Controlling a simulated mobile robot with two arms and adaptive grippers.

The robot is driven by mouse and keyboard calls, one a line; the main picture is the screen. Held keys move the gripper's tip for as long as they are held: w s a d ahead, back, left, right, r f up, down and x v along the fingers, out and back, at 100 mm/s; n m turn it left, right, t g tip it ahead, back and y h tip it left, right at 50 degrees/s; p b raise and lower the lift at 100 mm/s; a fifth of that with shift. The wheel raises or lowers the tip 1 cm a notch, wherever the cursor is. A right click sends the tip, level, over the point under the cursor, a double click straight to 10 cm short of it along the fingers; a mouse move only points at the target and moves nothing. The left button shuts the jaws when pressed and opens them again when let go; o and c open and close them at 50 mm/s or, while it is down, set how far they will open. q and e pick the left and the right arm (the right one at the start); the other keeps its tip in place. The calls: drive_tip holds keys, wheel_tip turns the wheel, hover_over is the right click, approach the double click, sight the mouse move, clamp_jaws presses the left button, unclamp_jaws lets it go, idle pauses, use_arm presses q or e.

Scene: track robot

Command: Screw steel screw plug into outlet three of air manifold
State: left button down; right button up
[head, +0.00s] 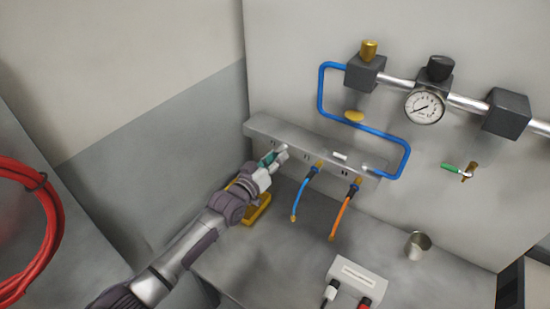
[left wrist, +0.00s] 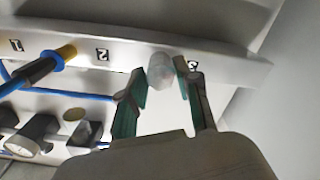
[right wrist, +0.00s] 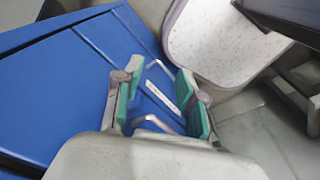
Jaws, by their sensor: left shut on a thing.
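The air manifold (head: 330,154) is a long grey bar along the wall; in the left wrist view its face (left wrist: 130,52) carries the labels 1, 2 and 3. My left gripper (head: 275,158) is at the manifold's left end. In the left wrist view its green-padded fingers (left wrist: 162,88) are shut on the pale steel screw plug (left wrist: 160,72). The plug is at the manifold face beside label 3; outlet three is hidden behind it, and I cannot tell whether the threads are engaged. My right gripper (right wrist: 160,103) is open and empty in the right wrist view.
Blue (head: 301,196) and orange (head: 345,210) hoses hang from the manifold right of my left gripper. A yellow object (head: 258,212) lies below it. A blue surface (right wrist: 60,90) lies beyond my right gripper.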

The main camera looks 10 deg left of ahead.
use_arm(q)
drive_tip(key=m, duration=1.1)
drive_tip(key=shift+b, duration=0.35)
drive_tip(key=shift+m, duration=0.3)
drive_tip(key=shift+m, duration=0.5)
drive_tip(key=c, duration=0.7)
unclamp_jaws()
